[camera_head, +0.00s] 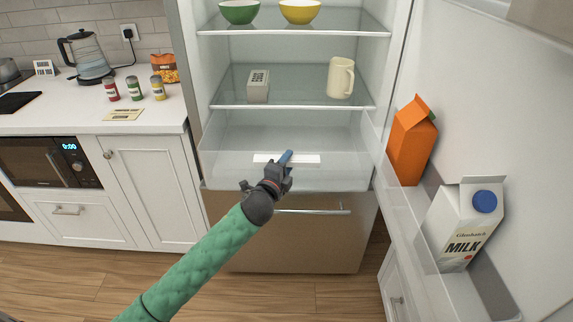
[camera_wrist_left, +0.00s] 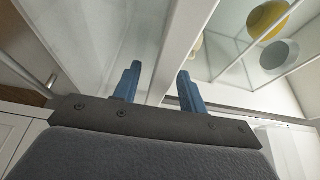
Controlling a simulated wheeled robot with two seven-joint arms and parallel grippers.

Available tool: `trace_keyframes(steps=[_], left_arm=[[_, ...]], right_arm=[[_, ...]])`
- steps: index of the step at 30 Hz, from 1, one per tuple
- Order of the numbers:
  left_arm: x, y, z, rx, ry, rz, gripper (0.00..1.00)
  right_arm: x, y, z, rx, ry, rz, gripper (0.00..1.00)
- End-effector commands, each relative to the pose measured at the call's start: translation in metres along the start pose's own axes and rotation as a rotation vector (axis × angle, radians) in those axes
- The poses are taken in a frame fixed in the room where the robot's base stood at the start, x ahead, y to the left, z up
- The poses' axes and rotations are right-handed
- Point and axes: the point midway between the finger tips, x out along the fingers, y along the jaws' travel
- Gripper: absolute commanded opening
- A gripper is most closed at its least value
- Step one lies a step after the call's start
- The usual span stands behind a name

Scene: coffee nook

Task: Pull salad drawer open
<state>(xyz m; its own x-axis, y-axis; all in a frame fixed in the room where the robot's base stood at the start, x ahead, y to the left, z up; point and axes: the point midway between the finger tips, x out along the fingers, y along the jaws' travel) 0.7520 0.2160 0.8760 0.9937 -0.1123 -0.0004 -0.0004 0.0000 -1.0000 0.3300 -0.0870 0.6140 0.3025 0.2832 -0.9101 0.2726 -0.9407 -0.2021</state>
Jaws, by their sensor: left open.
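The salad drawer (camera_head: 330,147) is a clear bin at the bottom of the open fridge, with a white handle strip (camera_head: 306,159) on its front. It also shows in the left wrist view (camera_wrist_left: 106,42). My left gripper (camera_head: 287,156) is in front of the drawer, its blue fingertips at the handle strip and hiding part of it. In the left wrist view the two blue fingers (camera_wrist_left: 158,82) are apart, with nothing clearly held between them. I cannot tell whether they touch the handle. My right gripper is not in view.
The fridge door stands open at right, its shelf holding an orange carton (camera_head: 411,143) and a milk carton (camera_head: 461,225). Above the drawer, a glass shelf holds a cream mug (camera_head: 341,78) and a small box (camera_head: 258,86). A closed lower drawer with a bar handle (camera_head: 312,211) is below.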

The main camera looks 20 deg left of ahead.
Motion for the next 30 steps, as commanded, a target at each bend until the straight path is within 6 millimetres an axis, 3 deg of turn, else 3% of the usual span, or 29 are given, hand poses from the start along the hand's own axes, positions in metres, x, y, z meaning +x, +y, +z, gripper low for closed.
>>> trace_keyframes(steps=[5,18,30], left_arm=[[-0.013,0.002,0.0,0.001,0.0,0.002,0.42],[-0.07,0.002,0.001,0.001,-0.001,0.001,0.42],[-0.078,0.0,0.0,0.0,-0.001,0.0,0.42]], right_arm=[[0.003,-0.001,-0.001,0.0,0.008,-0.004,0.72],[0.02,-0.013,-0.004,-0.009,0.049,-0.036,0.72],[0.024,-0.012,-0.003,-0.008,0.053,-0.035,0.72]])
